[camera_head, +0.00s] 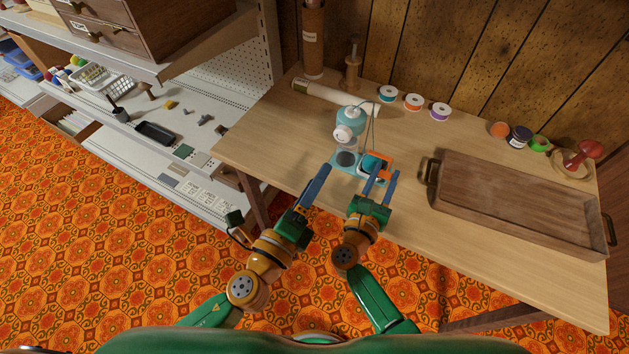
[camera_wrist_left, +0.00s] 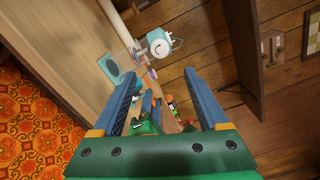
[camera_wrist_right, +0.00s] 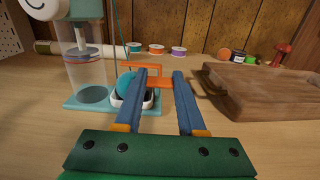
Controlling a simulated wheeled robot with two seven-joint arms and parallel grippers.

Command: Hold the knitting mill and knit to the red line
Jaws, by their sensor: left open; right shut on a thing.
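The knitting mill (camera_head: 349,118) stands near the middle of the wooden table, with a teal head, a white round part and a clear cylinder (camera_wrist_right: 88,72) on a teal base (camera_wrist_right: 82,104). A teal yarn ball (camera_wrist_right: 123,84) sits in a white cup beside the cylinder. An orange bracket-like part (camera_wrist_right: 138,66) is by the cup. My right gripper (camera_head: 383,170) is shut on this orange part, at the mill's right. My left gripper (camera_head: 319,180) is open and empty, left of the base and apart from it. It also shows in the left wrist view (camera_wrist_left: 162,75).
A wooden tray (camera_head: 520,190) with metal handles fills the table's right side. Thread spools (camera_head: 413,102) and a cream roll (camera_head: 320,92) lie behind the mill. Small jars (camera_head: 519,137) and a red mushroom-shaped thing (camera_head: 588,150) stand at the back right. The front left table is clear.

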